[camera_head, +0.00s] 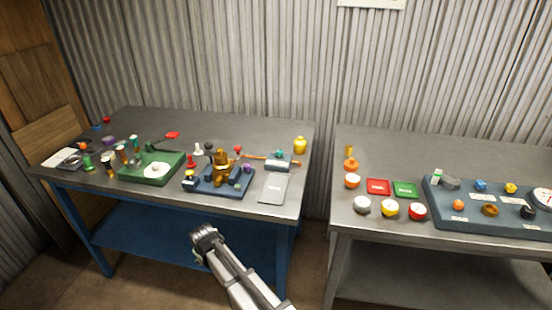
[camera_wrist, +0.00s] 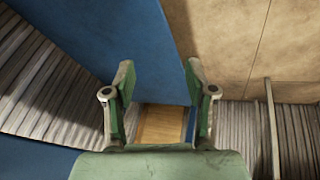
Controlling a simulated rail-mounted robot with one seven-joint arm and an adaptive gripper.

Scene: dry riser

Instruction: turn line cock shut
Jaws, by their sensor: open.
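I cannot tell for sure which fitting is the line cock; the labels are too small to read. A blue-grey panel (camera_head: 445,212) on the right table carries several coloured knobs and a round gauge (camera_head: 541,198). A blue board (camera_head: 222,191) on the left table carries a brass fitting (camera_head: 222,168) and small coloured parts. My gripper (camera_head: 203,236) is in front of the left table, below its top and apart from both boards. In the wrist view my gripper (camera_wrist: 158,74) is open, with nothing between its green fingers. No cock shows in that view.
A green tray (camera_head: 134,173) and several small items crowd the left table (camera_head: 200,121). A grey plate (camera_head: 273,188) lies near its front right corner. The right table (camera_head: 370,148) also holds red and green boxes and round knobs. A gap separates the tables.

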